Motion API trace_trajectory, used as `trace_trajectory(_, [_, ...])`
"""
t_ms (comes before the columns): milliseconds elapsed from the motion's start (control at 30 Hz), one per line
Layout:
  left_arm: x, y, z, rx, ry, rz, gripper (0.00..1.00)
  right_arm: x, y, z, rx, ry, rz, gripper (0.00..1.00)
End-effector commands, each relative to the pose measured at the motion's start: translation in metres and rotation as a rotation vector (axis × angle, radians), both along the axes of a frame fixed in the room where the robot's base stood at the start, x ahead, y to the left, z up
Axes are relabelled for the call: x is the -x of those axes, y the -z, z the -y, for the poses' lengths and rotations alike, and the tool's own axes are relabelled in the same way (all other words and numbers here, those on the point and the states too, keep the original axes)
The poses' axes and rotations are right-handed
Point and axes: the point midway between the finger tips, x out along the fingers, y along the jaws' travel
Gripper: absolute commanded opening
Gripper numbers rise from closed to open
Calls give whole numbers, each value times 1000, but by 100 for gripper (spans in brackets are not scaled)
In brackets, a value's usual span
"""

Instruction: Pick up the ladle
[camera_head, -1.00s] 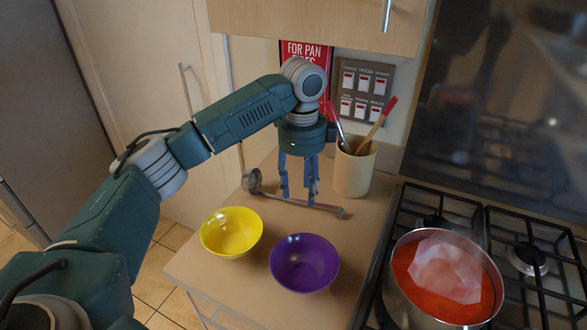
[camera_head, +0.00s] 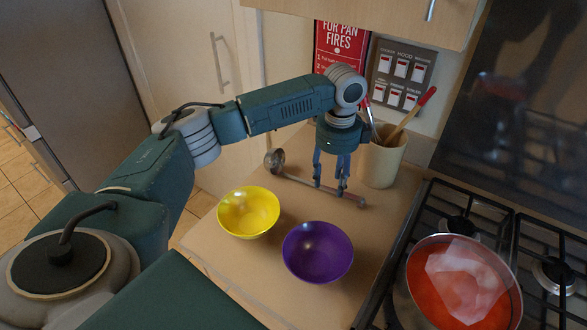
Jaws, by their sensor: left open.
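The ladle (camera_head: 295,179) lies on the wooden counter behind the two bowls. Its metal bowl (camera_head: 274,161) is at the left and its brownish handle end (camera_head: 355,199) at the right. My left gripper (camera_head: 329,187) points down over the ladle's handle, with its two blue fingers open. The fingertips are at the handle in the picture, one on each side along its length; I cannot tell whether they touch it. My right gripper is not in view.
A yellow bowl (camera_head: 248,212) and a purple bowl (camera_head: 317,252) stand in front of the ladle. A utensil pot (camera_head: 382,164) stands close behind my left gripper. At the right, a pot of red food (camera_head: 462,287) sits on the gas hob (camera_head: 446,210).

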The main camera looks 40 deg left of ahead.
Motion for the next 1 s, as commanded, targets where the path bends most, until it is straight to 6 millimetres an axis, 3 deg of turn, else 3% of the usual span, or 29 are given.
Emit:
trace_trajectory(33, [0, 6, -1, -1, -1, -5, 45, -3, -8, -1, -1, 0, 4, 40])
trace_trajectory(200, [-1, 29, -1, -2, 0, -3, 45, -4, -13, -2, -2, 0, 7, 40])
trace_trajectory(500, [-1, 35, -1, -1, 1, 0, 45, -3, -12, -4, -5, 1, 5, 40])
trace_trajectory(733, [-1, 35, -1, -1, 1, 0, 0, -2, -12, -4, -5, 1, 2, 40])
trace_trajectory(1000, [-2, 34, -1, -1, 1, 1, 0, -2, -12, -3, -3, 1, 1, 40])
